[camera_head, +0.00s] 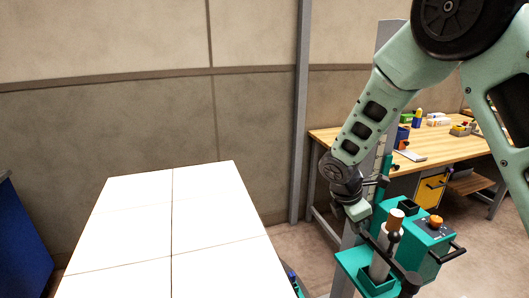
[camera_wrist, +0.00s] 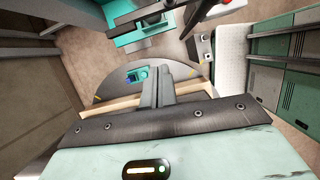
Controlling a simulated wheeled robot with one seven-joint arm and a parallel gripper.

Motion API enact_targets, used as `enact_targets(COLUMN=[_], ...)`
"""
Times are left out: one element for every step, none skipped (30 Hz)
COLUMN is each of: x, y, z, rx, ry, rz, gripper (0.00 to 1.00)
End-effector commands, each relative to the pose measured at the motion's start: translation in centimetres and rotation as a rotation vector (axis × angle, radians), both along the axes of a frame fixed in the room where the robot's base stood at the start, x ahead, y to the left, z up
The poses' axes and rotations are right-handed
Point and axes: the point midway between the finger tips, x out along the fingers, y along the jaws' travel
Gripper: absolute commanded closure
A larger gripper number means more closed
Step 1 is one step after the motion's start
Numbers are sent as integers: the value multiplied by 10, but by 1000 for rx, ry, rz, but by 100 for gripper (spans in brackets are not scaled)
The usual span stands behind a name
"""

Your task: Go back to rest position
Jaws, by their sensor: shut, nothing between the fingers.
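My gripper (camera_wrist: 165,85) shows in the wrist view with its two dark fingers together and nothing between them. In the head view my mint-green arm reaches down from the upper right. My gripper's pale body (camera_head: 358,210) hangs beside a teal stand, apart from the white stack, and its fingertips are hard to make out there. The stack of white reams (camera_head: 215,210) fills the lower left of the head view, its flat top split by thin seams.
The teal stand (camera_head: 432,236) with an orange knob is close to my arm. A wooden workbench (camera_head: 450,143) stands behind it. A grey post (camera_head: 301,110) rises by the wall. A blue cabinet (camera_head: 18,245) is at far left. A grey disc (camera_wrist: 195,88) lies below my fingers.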

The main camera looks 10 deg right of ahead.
Motion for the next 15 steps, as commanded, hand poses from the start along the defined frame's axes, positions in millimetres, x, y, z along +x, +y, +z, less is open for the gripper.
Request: enact_targets(x=[-8, -15, -26, -37, -49, -68, -83, -99, -121, -138, -154, -175, -190, -204, -221], y=[13, 22, 36, 49, 61, 79, 91, 103, 117, 126, 134, 143, 148, 153, 157], z=[8, 13, 22, 29, 37, 48, 56, 64, 73, 80, 86, 92, 96, 100, 104], rx=[26, 48, 80, 109, 139, 180, 210, 238, 272, 294, 314, 337, 351, 362, 375], ry=[-16, -25, -41, -52, -65, -78, -86, -92, -97, -100, -103, -104, -104, -105, -106], rz=[-29, -59, -110, -153, -203, -273, -328, -384, -458, -512, -566, -634, -683, -728, -784], gripper=[100, 100, 100, 100, 100, 100, 100, 100, 100, 100, 100, 100, 100, 100, 100])
